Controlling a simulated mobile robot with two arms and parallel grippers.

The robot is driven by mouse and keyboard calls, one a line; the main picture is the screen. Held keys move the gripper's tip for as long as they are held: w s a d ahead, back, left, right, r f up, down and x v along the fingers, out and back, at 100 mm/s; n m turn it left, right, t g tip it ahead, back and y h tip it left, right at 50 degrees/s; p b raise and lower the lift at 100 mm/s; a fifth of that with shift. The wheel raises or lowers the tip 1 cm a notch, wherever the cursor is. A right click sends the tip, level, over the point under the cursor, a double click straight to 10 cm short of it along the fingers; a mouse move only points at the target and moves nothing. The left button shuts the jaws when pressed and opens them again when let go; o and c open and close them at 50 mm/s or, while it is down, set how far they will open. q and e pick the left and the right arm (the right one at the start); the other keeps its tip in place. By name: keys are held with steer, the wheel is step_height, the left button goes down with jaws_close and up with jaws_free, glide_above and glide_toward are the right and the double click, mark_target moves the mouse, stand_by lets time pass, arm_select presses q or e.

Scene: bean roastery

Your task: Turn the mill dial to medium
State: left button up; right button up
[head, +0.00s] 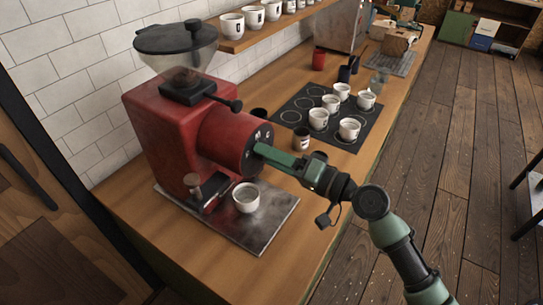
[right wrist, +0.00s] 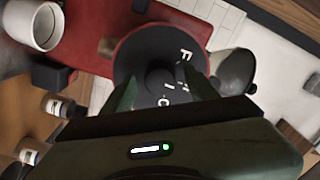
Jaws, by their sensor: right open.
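The red mill (head: 170,130) stands on the counter at the left of the head view. Its round black dial (head: 262,133) faces my right gripper (head: 262,150). In the right wrist view the dial (right wrist: 140,60) carries white marks, with an F and a C legible and another mark partly hidden. A dark knob (right wrist: 160,77) sits at the dial's middle. My right gripper (right wrist: 163,88) is open, with one finger on each side of the knob, close to the dial face. I cannot tell whether the fingers touch the knob, or which mark it points to. My left gripper is not in view.
A white cup (head: 246,198) stands on the metal tray (head: 265,225) below the dial. A dark jar (head: 301,139) and a black mat (head: 292,113) with several cups lie beyond my right gripper. A shelf (head: 235,45) with cups hangs on the wall.

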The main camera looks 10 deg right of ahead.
steer(key=b+v, duration=0.3)
steer(key=v, duration=0.4)
steer(key=shift+s+d+b, duration=0.3)
steer(key=shift+b, duration=0.05)
